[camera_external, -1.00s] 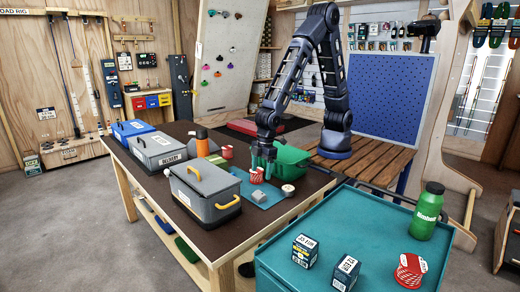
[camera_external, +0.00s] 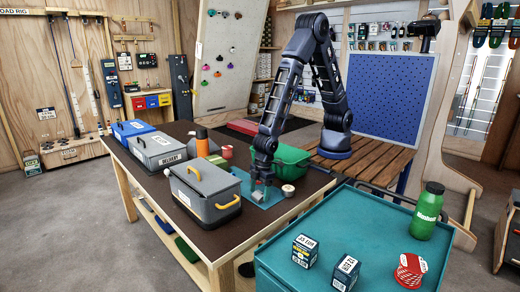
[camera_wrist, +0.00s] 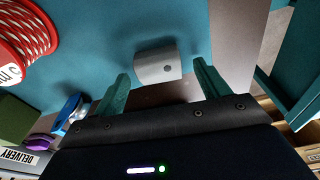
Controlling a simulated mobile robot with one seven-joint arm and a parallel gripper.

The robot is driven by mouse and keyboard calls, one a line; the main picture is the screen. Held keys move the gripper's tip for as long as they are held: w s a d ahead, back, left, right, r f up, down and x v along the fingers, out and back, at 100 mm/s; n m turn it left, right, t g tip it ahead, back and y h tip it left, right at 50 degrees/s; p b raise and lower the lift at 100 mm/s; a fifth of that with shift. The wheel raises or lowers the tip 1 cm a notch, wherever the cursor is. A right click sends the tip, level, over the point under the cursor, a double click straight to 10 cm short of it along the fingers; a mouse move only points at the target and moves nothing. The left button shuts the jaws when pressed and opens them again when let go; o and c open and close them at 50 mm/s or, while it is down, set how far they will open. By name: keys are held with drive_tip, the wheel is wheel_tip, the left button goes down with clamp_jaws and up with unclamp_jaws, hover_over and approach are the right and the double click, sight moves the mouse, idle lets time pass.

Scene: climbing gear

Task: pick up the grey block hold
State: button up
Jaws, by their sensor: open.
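In the wrist view the block appears between the fingertips, with a gap on each side. In the external view my gripper (camera_external: 260,183) hangs low over the mat and the block (camera_external: 258,196) is just below it, small and partly hidden. I cannot tell the exact height left between them.
A red and white rope spool (camera_wrist: 25,40) lies close beside the block. A grey toolbox with yellow handle (camera_external: 205,190) stands left of my gripper, a green bin (camera_external: 290,160) behind it. A round tan-topped item (camera_external: 288,190) sits to the right.

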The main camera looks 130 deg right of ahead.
drive_tip(key=c, duration=1.1)
drive_tip(key=shift+o, duration=0.2)
